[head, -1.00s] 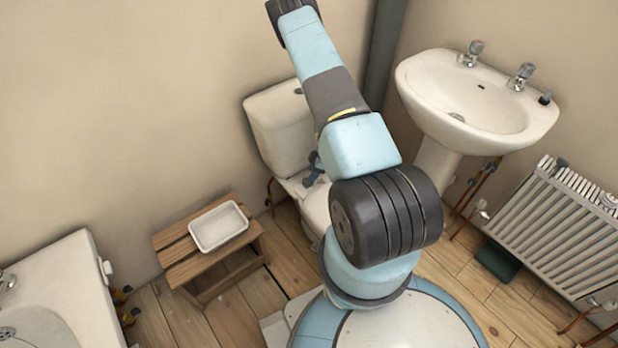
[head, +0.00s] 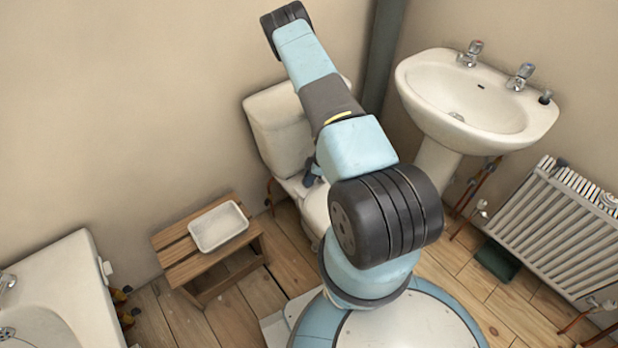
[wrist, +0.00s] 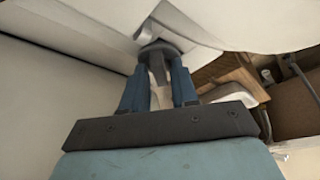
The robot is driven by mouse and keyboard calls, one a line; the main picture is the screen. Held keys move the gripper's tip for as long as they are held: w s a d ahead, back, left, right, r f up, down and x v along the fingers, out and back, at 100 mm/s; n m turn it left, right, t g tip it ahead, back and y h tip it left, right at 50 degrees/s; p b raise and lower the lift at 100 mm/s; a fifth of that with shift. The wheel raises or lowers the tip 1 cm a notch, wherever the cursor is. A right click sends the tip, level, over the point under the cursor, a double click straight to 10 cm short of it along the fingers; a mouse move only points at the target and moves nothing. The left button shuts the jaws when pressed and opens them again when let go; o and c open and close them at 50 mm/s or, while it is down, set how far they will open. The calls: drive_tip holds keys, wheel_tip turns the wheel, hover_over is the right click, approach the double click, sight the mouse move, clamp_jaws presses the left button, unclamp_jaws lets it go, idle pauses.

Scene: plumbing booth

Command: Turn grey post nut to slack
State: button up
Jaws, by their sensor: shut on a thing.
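The grey post nut (wrist: 158,46) shows in the wrist view against the white underside of the toilet, where a paler stem hangs below it. My gripper (wrist: 158,72) is shut on the nut, with one blue finger on each side; the fingertips partly hide it. In the head view my gripper (head: 312,172) is a small dark blue shape between the white cistern (head: 283,135) and the toilet pan (head: 315,208). The nut itself is hidden in the head view.
A wooden stool (head: 180,246) with a white tray (head: 219,245) stands left of the toilet. A basin (head: 480,120) and a radiator (head: 555,235) are to the right. A bathtub (head: 75,265) is at lower left. A dark pipe (head: 385,50) runs up behind my arm.

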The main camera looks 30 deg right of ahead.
clamp_jaws()
drive_tip(key=shift+n, duration=0.4)
drive_tip(key=o, duration=0.6)
unclamp_jaws()
drive_tip(key=shift+r, duration=0.1)
drive_tip(key=v, duration=1.3)
drive_tip(key=shift+w+d+r, duration=0.1)
drive_tip(key=shift+d+r, duration=0.1)
drive_tip(key=shift+d, duration=0.1)
